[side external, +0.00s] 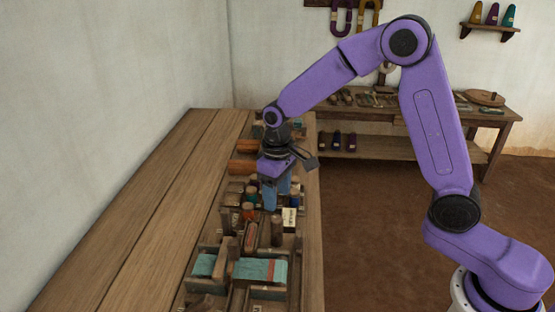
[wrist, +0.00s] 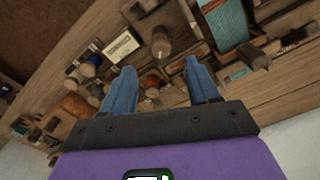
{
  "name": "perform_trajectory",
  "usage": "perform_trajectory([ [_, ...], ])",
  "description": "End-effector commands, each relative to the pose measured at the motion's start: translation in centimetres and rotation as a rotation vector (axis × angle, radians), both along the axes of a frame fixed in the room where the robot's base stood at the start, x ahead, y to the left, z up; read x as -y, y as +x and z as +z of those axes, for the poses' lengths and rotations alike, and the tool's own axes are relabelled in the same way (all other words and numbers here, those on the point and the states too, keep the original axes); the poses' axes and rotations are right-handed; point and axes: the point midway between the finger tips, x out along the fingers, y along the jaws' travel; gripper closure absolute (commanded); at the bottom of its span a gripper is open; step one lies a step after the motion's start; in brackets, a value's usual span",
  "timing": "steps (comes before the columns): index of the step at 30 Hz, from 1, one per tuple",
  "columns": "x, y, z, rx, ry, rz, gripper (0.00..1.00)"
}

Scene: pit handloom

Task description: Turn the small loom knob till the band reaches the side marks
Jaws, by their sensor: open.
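My gripper (side external: 277,198) is open, with blue fingers pointing down over the loom parts on the bench. In the wrist view, my gripper (wrist: 160,67) has nothing between its fingertips; small orange and brown pegs show below. A teal band (side external: 250,270) with a reddish stripe lies on a wooden frame at the near end; it also shows in the wrist view (wrist: 226,25). A round wooden knob (wrist: 160,44) stands between the band and a pale label. Another darker knob (wrist: 260,61) is beside the band. I cannot tell which is the small loom knob, nor see the side marks clearly.
A pale label block (side external: 289,218) and wooden pegs crowd the area around my fingers. Orange rollers (side external: 246,146) lie farther back. The wooden bench (side external: 150,215) is bare at left. A back table (side external: 420,114) holds tools.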

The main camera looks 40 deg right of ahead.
Motion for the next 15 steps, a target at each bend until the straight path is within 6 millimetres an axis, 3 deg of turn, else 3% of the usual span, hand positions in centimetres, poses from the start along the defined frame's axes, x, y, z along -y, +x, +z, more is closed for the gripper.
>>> perform_trajectory([
  [9,0.0,0.1,6.6,0.005,0.002,-0.001,0.4],
  [15,0.0,0.0,9.0,0.002,0.001,0.0,0.4],
])
